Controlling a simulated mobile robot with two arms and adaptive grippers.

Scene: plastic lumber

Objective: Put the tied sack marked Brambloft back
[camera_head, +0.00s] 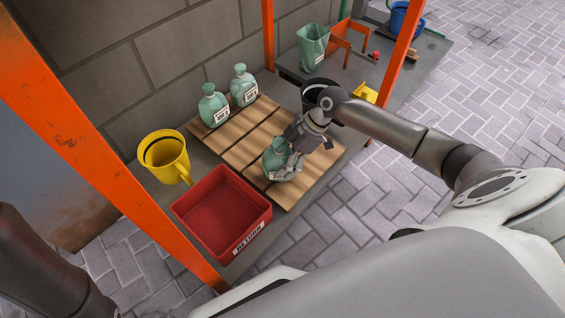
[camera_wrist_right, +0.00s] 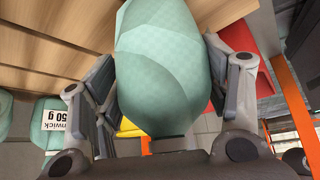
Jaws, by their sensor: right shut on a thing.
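My right gripper (camera_head: 290,160) is shut on a pale green tied sack (camera_head: 276,154) at the front part of the slatted wooden board (camera_head: 238,150). The sack fills the middle of the right wrist view (camera_wrist_right: 160,80) between the two fingers. No readable name shows on it, and I cannot tell whether it rests on the board or hangs just above it. Two similar tied sacks with white labels, a left one (camera_head: 212,105) and a right one (camera_head: 243,85), stand at the board's back edge. In the wrist view one label (camera_wrist_right: 54,115) ends in "nwick" with "50 g". My left gripper is out of view.
An empty red tray (camera_head: 212,205) marked RETURN sits left of the board. A yellow jug (camera_head: 166,158) stands behind it. A black bucket (camera_head: 312,92) and an upright green bag (camera_head: 313,45) are farther right. Orange posts (camera_head: 110,170) frame the bench.

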